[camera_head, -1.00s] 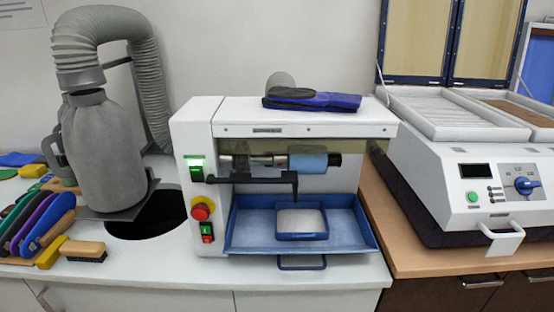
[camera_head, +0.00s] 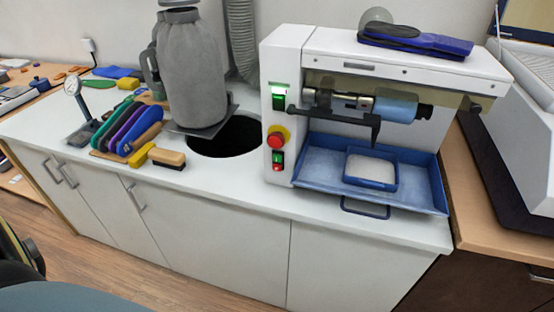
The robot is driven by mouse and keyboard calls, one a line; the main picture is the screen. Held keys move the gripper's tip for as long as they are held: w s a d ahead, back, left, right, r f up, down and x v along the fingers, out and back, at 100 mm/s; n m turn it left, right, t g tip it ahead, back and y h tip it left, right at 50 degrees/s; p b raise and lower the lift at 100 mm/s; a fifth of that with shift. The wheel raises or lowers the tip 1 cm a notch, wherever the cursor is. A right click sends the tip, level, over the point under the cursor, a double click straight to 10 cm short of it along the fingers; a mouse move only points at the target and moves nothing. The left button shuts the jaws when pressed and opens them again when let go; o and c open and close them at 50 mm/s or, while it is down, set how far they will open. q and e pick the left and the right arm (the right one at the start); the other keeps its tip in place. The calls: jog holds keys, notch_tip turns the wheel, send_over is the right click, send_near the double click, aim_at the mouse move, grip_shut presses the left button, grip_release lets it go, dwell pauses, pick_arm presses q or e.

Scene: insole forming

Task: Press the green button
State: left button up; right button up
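The white grinding machine (camera_head: 390,55) stands on the white counter. On its front left panel is a green switch (camera_head: 278,101) with a bright lit strip above it. Below it is a red knob on a yellow base (camera_head: 276,138). Lower still is a small switch with a green upper part (camera_head: 278,157) and a red lower part (camera_head: 277,168). I cannot tell which green control the task means. Neither of my grippers is in view.
A blue tray (camera_head: 310,165) sits under the machine's roller. A grey dust bag (camera_head: 190,75) stands by a dark round counter hole (camera_head: 235,142). Coloured tools and a brush (camera_head: 167,157) lie left. Another white machine (camera_head: 520,120) is cut off at right.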

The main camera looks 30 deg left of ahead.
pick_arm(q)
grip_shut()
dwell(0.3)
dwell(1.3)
